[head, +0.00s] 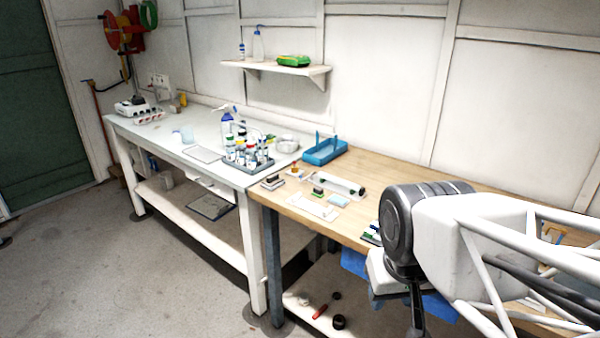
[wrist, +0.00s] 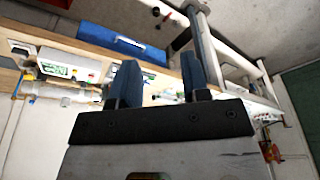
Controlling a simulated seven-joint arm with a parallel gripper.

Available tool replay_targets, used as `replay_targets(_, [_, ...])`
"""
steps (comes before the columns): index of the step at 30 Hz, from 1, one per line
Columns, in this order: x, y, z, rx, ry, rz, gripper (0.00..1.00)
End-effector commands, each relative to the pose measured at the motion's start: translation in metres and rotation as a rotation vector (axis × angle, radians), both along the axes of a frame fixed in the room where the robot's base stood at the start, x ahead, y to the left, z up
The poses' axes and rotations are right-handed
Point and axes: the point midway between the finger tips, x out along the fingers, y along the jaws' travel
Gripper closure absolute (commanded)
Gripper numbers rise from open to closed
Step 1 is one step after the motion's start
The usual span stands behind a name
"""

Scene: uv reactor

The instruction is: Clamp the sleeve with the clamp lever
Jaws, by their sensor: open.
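My gripper (wrist: 159,82) shows in the wrist view with two blue fingers spread apart and nothing between them. It is in the air in front of the wooden bench (head: 285,200). In the head view my arm hides the bench's right part, and my fingertips cannot be made out. A pale tube with a dark end (head: 342,184) lies on the bench; I cannot tell whether it is the sleeve. In the wrist view a white box with a green display (wrist: 52,64) is beside a white, pipe-like body (wrist: 58,92). I cannot pick out the clamp lever in either view.
A blue tray (head: 325,152) stands at the bench's back left. Small parts and a white plate (head: 313,207) lie near the front edge. A bottle rack (head: 248,160) stands on the white table (head: 215,172). A shelf (head: 275,69) is on the wall. The floor in front is clear.

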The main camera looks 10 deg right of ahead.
Motion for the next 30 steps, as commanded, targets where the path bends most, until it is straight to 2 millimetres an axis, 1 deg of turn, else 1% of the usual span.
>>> replay_targets(14, [0.0, 0.0, 0.0, 0.0, 0.0, 0.0, 0.57])
replay_targets(15, [0.0, 0.0, 0.0, 0.0, 0.0, 0.0, 0.6])
replay_targets(20, [0.003, 0.0, 0.002, 0.0, 0.001, 0.002, 0.6])
replay_targets(23, [0.009, 0.0, 0.005, -0.001, 0.003, 0.005, 0.6])
replay_targets(26, [0.021, 0.001, 0.011, -0.001, 0.008, 0.011, 0.6])
replay_targets(30, [0.045, 0.001, 0.022, -0.005, 0.017, 0.025, 0.6])
